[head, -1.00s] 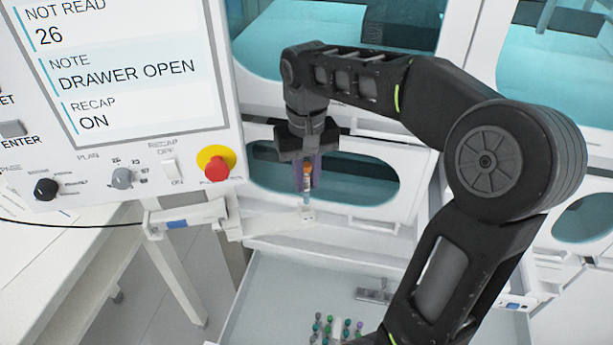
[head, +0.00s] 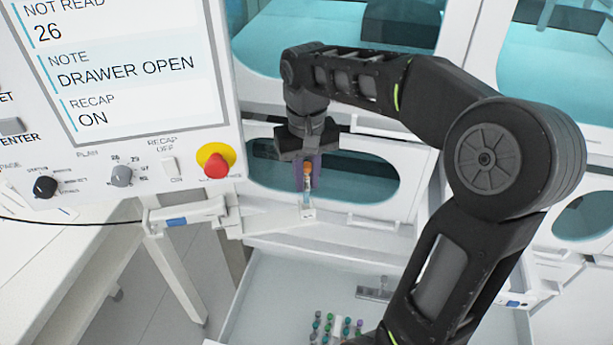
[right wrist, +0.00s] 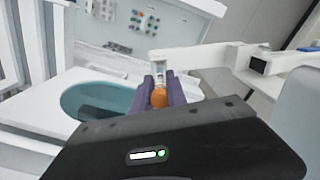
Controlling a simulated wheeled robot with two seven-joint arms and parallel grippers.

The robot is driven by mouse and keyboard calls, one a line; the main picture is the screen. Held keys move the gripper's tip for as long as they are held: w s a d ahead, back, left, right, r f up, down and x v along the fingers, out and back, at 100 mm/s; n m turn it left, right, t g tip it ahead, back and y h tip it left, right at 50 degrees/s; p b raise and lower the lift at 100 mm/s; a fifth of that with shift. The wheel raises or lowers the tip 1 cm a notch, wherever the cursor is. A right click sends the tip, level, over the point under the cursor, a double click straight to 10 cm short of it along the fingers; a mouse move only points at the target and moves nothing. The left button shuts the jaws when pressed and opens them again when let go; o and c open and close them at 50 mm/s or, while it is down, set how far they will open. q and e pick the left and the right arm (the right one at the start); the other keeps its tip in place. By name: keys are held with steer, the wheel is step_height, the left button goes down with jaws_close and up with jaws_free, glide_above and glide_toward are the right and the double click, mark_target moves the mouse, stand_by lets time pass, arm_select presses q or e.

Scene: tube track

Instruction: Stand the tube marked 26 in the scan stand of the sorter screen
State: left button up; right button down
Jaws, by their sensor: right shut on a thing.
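My right gripper (head: 308,175) points down with its purple fingers shut on an orange-capped tube (head: 307,183). The tube is upright, and its lower end is at a small white holder (head: 307,213) on the arm below the sorter screen (head: 120,65). I cannot tell whether the tube is seated in the holder. In the right wrist view the orange cap (right wrist: 159,98) shows between the fingers (right wrist: 161,90), with the tube's clear body beyond it. No number is readable on the tube. The screen reads "NOT READ 26", "DRAWER OPEN" and "RECAP ON". My left gripper is not in view.
An open drawer (head: 270,290) lies below, with several capped tubes (head: 335,326) in it. A red button (head: 216,165), knobs and a switch sit under the screen, left of the gripper. A white machine front with oval windows (head: 350,185) stands behind.

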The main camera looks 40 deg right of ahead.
steer(key=shift+f, duration=0.2)
steer(key=shift+f+b, duration=0.35)
steer(key=shift+f, duration=0.3)
steer(key=shift+f+b, duration=0.4)
steer(key=shift+b, duration=0.05)
stand_by(0.4)
steer(key=c, duration=1.3)
jaws_free()
steer(key=shift+o, duration=0.2)
